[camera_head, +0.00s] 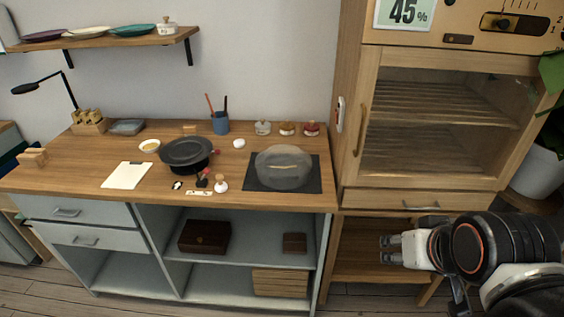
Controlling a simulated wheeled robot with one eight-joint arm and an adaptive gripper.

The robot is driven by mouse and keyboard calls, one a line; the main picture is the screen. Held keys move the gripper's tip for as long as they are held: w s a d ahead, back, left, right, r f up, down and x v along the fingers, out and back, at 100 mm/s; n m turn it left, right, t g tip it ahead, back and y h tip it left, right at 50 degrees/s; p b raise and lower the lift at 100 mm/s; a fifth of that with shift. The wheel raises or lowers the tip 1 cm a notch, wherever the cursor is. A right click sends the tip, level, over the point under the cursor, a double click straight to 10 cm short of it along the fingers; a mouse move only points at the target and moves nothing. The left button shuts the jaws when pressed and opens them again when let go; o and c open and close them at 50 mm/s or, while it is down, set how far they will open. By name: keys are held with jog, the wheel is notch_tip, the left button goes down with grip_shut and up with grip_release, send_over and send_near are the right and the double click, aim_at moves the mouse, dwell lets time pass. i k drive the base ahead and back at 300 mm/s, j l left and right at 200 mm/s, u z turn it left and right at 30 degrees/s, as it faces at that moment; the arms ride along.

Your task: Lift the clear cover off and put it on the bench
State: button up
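The clear cover (283,163) is a see-through dome on a dark square mat (254,183) at the right end of the wooden bench (222,193). What is under the cover is too blurred to make out. My gripper (386,249) is at the lower right, in front of the cabinet's lower shelf and below the bench top. It is well apart from the cover, to its right and lower in the picture. Its two fingers are spread with a gap between them, and nothing shows between them.
A black bowl (186,151) stands mid-bench, with small items in front. A white clipboard (125,175) lies further left. Small jars (263,128) and a blue cup (221,124) line the back. A tall wooden cabinet (346,150) rises right of the bench. Bare wood shows around the clipboard.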

aim_at(278, 167)
jog(key=j+z, duration=0.2)
jog(key=j, duration=0.2)
jog(key=j+z, duration=0.2)
jog(key=j, duration=0.25)
jog(key=k+j+z, duration=0.15)
jog(key=j, duration=0.2)
jog(key=k+j+z, duration=0.2)
jog(key=j, duration=0.2)
jog(key=j+z, duration=0.2)
jog(key=j, duration=0.2)
jog(key=k+j+z, duration=0.2)
jog(key=j, duration=0.15)
